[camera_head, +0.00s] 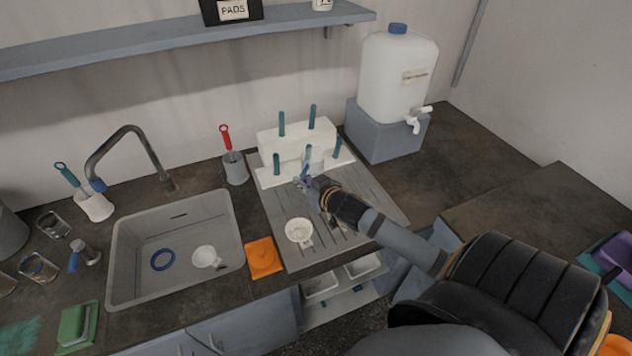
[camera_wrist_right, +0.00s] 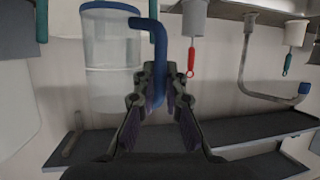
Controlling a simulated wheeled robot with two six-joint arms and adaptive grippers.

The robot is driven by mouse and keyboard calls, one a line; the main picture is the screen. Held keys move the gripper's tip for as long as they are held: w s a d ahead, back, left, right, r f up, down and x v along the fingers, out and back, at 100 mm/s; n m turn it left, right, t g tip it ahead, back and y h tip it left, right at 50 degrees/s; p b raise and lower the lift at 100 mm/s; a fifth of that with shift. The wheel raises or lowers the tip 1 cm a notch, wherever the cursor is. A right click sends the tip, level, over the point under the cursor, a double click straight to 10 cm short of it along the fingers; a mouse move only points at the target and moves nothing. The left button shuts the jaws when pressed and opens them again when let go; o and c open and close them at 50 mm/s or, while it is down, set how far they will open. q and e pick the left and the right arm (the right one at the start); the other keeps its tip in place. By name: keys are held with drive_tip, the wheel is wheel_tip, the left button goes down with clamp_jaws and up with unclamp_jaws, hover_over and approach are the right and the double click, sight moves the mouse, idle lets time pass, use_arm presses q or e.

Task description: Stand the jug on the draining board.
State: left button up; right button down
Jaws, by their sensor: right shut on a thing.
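The clear jug (camera_head: 317,160) has a blue rim and blue handle. In the head view it is at the white peg rack (camera_head: 265,180) behind the grooved grey draining board (camera_head: 285,258), partly hidden by a teal peg and my gripper. My right gripper (camera_head: 304,181) reaches it from the front right. In the wrist view, which looks upside down, the jug (camera_wrist_right: 110,65) has its blue rim towards the counter, so it appears inverted. The right gripper (camera_wrist_right: 160,100) is shut on its blue handle (camera_wrist_right: 159,60). I cannot tell whether the jug touches the rack. My left gripper is out of view.
The sink (camera_head: 150,285) and orange cloth (camera_head: 263,258) lie left. A water container (camera_head: 398,80) on a grey block stands right of the rack.

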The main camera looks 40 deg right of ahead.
drive_tip(key=w+d+f, duration=0.1)
drive_tip(key=f, duration=0.1)
drive_tip(key=w+d+f, duration=0.1)
drive_tip(key=d, duration=0.1)
drive_tip(key=shift+w+d+f, duration=0.1)
drive_tip(key=shift+d+f, duration=0.2)
drive_tip(key=shift+f, duration=0.05)
drive_tip(key=shift+w+d+f+b, duration=0.25)
drive_tip(key=shift+d+f, duration=0.15)
drive_tip(key=shift+f, duration=0.15)
drive_tip(key=shift+w+d+f+b, duration=0.2)
drive_tip(key=shift+d+f, duration=0.15)
drive_tip(key=shift+f, duration=0.15)
drive_tip(key=shift+w+d+f, duration=0.1)
drive_tip(key=shift+f, duration=0.1)
drive_tip(key=f, duration=0.3)
drive_tip(key=shift+w+d+f, duration=0.1)
drive_tip(key=shift+d+f, duration=0.05)
drive_tip(key=shift+d, duration=0.1)
drive_tip(key=shift+f, duration=0.2)
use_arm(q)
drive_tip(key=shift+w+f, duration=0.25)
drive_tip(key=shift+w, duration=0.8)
use_arm(e)
drive_tip(key=c, duration=1.4)
unclamp_jaws()
drive_tip(key=shift+f, duration=0.1)
